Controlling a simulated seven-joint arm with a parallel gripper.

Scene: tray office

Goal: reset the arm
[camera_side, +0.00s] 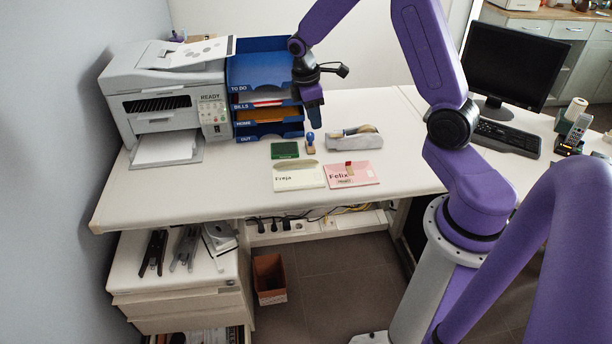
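My gripper (313,98) hangs above the desk in front of the right side of the blue tray stack (262,52). It points down and is seen from the side, so I cannot tell whether its fingers are apart. No held thing shows in it. Below it a small stamp with a blue top (310,144) stands upright on the desk (230,190), apart from the gripper. My arm is bent and reaches in from the right.
A printer (170,88) stands left of the trays. A green pad (285,150), a cream envelope (298,178), a pink envelope (352,175) and a tape dispenser (354,138) lie near the stamp. A monitor (507,65) and keyboard (506,138) are at right.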

